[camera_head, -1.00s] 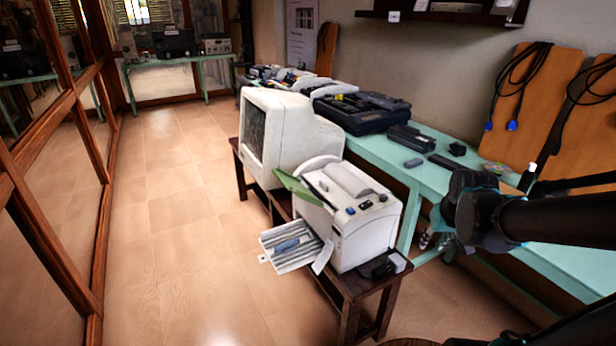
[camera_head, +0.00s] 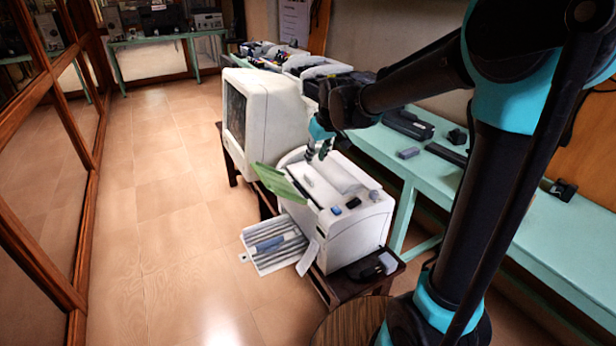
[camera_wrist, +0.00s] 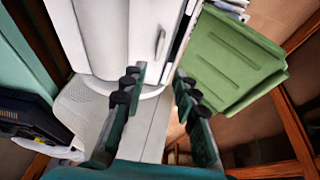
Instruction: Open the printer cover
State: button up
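The white printer (camera_head: 350,225) stands on a dark wooden bench, with buttons on its top front edge. A green flap (camera_head: 280,184) sticks out at its left side, and it also shows in the wrist view (camera_wrist: 228,62). The printer's cover (camera_head: 338,177) is the pale upper part; I cannot tell whether it is raised. My gripper (camera_head: 318,152) points down over the rear of the printer's top. In the wrist view its two fingers (camera_wrist: 158,80) are apart with nothing between them. The white printer body (camera_wrist: 115,35) lies just beyond the fingertips; contact is unclear.
A bulky white monitor (camera_head: 262,125) stands right behind the printer. A slatted paper tray (camera_head: 275,243) juts out at the printer's lower left. A green table (camera_head: 410,172) with devices runs along the right. The tiled floor (camera_head: 160,220) on the left is clear.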

aim_at(309, 178)
jog(key=x, duration=1.1)
jog(key=shift+f, duration=0.4)
jog(key=shift+c, duration=0.2)
grip_shut()
